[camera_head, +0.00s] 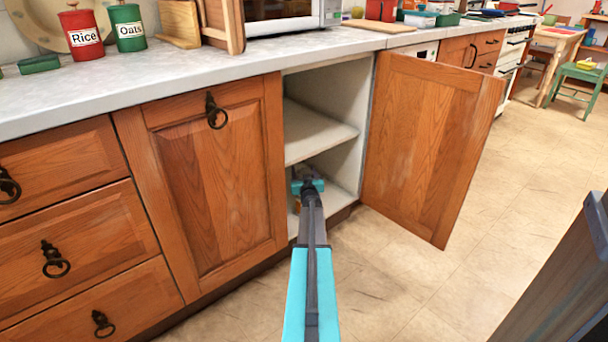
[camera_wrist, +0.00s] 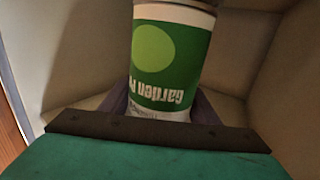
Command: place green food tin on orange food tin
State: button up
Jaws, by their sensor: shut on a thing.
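The green food tin (camera_wrist: 172,60) fills the middle of the wrist view, with a green label, a pale green disc and upside-down white lettering. My gripper (camera_wrist: 160,110) is shut on it, with a dark finger on each side. In the head view my gripper (camera_head: 307,185) reaches into the open cupboard, in the space below its middle shelf. The tin is mostly hidden there by my gripper. I cannot make out the orange food tin for certain in either view.
The cupboard's middle shelf (camera_head: 312,135) lies above my gripper. Its door (camera_head: 425,140) stands wide open to the right. A closed cupboard door (camera_head: 210,175) is on the left. Red Rice and green Oats canisters stand on the worktop (camera_head: 150,85). The floor in front is clear.

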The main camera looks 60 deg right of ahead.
jog(key=shift+f, duration=0.2)
dwell(0.3)
jog(key=o, duration=1.4)
jog(key=shift+r, duration=0.15)
jog(key=shift+p+v, duration=0.35)
jog(key=shift+v, duration=0.6)
jog(key=shift+p+v, duration=1.4)
jog(key=shift+v, duration=3.65)
